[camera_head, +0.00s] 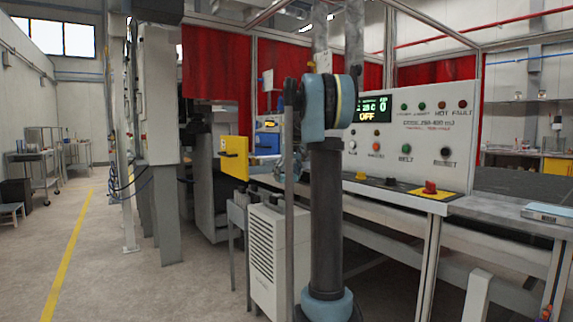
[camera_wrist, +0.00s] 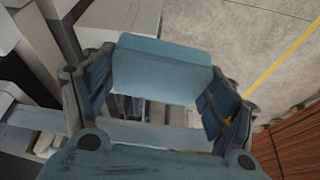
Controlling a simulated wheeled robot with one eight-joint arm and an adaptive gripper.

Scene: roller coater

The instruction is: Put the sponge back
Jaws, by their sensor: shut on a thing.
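In the wrist view, the blue block-shaped sponge (camera_wrist: 163,68) sits between the two fingers of my gripper (camera_wrist: 160,88). The fingers are shut on it, one at each side, and it is held clear above the floor. In the head view, my gripper (camera_head: 288,166) is partly hidden behind my own arm, in front of the roller coater. I cannot make out the sponge for certain there.
The control panel (camera_head: 418,133) and machine bed stand at the right. A yellow plate (camera_head: 234,158) and a blue box (camera_head: 267,143) are left of my arm. A white slatted cabinet (camera_head: 267,258) stands below. Open floor (camera_head: 110,270) lies left.

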